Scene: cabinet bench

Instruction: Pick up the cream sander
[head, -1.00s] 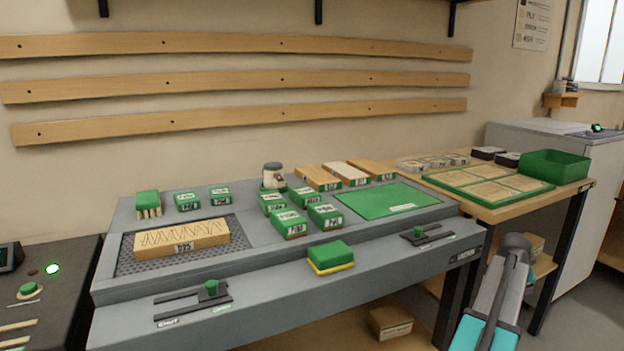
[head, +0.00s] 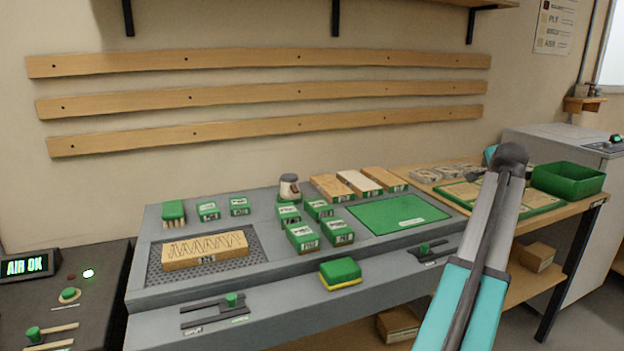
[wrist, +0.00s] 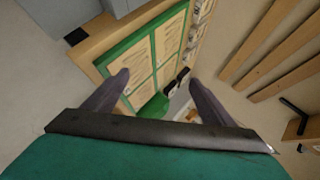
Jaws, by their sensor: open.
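In the head view my arm rises at the right and hides most of the gripper, well to the right of the sander. The sander is not recognisable in the wrist view.
Several green-topped blocks (head: 302,236) crowd the bench before the sander. Wooden blocks (head: 357,183) and a green mat (head: 398,212) lie to its right. A wood piece (head: 205,250) rests on the perforated plate. A green bin (head: 567,180) stands at the far right.

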